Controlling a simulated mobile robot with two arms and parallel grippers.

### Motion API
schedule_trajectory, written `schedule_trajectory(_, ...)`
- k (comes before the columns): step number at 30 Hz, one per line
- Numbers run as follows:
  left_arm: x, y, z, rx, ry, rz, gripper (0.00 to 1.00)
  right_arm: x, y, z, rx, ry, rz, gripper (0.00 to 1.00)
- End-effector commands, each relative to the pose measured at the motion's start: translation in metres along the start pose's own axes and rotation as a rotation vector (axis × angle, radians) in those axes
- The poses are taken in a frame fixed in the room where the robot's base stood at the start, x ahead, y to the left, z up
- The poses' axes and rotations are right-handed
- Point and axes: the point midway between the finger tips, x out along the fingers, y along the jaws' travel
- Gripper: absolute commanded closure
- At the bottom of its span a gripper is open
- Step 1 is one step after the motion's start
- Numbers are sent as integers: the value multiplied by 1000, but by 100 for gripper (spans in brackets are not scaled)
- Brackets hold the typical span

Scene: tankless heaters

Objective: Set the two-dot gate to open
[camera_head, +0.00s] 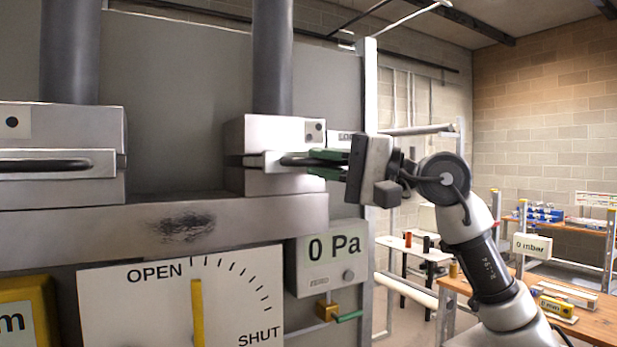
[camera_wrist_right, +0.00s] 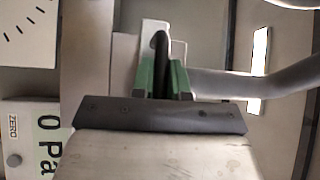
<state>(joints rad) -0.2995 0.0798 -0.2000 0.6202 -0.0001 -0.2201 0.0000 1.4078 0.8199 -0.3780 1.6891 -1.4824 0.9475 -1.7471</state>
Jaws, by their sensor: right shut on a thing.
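The two-dot gate (camera_head: 285,133) is a grey metal block on a duct, with a small plate of two dark dots (camera_head: 314,131). A black handle (camera_head: 298,161) sits across its front. My right gripper (camera_head: 322,163) has green fingers shut on the right part of this handle. In the right wrist view the black handle (camera_wrist_right: 160,52) runs between the green fingers (camera_wrist_right: 161,80). A dial (camera_head: 232,290) below is marked OPEN at left and SHUT at right. Its yellow pointer (camera_head: 197,312) stands nearly upright, near the first tick by OPEN. My left gripper is not in view.
A one-dot gate (camera_head: 60,150) with its own handle stands at left. A ledge (camera_head: 200,222) runs under both gates. A "0 Pa" gauge (camera_head: 330,258) hangs below right, with a green-handled valve (camera_head: 347,316). Workbenches (camera_head: 590,318) stand at right.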

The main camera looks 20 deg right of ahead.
Motion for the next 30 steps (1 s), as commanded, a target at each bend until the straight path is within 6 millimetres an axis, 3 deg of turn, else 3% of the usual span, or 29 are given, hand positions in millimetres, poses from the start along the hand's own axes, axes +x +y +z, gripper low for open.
schedule_trajectory(10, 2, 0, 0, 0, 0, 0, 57, -3, 0, 3, 1, -1, 4, 100)
schedule_trajectory(11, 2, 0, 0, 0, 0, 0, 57, -3, 0, 3, 1, -1, 4, 81)
schedule_trajectory(15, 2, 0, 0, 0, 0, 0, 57, -3, 0, 3, 1, -1, 3, 60)
schedule_trajectory(25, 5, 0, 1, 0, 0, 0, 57, -7, 0, 3, 0, 1, 2, 60)
schedule_trajectory(30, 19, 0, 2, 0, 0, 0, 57, -32, 4, 3, -1, 3, 1, 60)
